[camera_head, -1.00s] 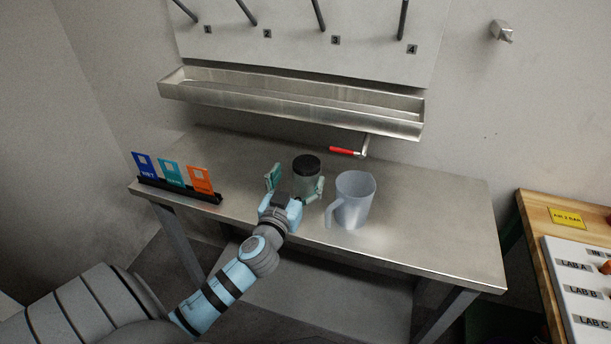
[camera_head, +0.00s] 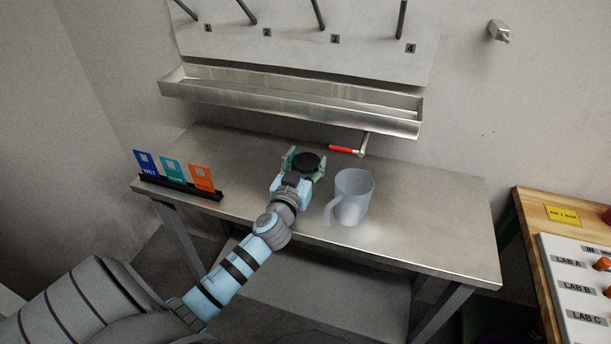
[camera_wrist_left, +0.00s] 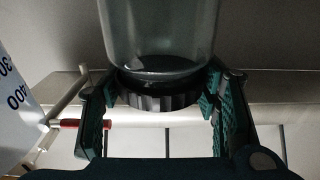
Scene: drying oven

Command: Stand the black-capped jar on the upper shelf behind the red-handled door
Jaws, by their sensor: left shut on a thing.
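The black-capped jar (camera_head: 306,162) is upright at the bench's middle, left of a clear jug. In the left wrist view its clear body (camera_wrist_left: 160,35) and ridged black cap (camera_wrist_left: 160,98) show upside down. My left gripper (camera_head: 304,165) is shut on the jar, its green fingers on either side of it near the cap. I cannot tell whether the jar's base touches the bench. A red-handled metal lever (camera_head: 346,149) shows below the wall trough; I see no door or upper shelf. My right gripper is not in view.
The clear jug (camera_head: 352,198) stands close to the gripper's right. A black rack (camera_head: 180,187) with blue, teal and orange cards is at the bench's left. A metal trough (camera_head: 290,105) hangs above the back. The steel bench (camera_head: 440,215) is clear at right.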

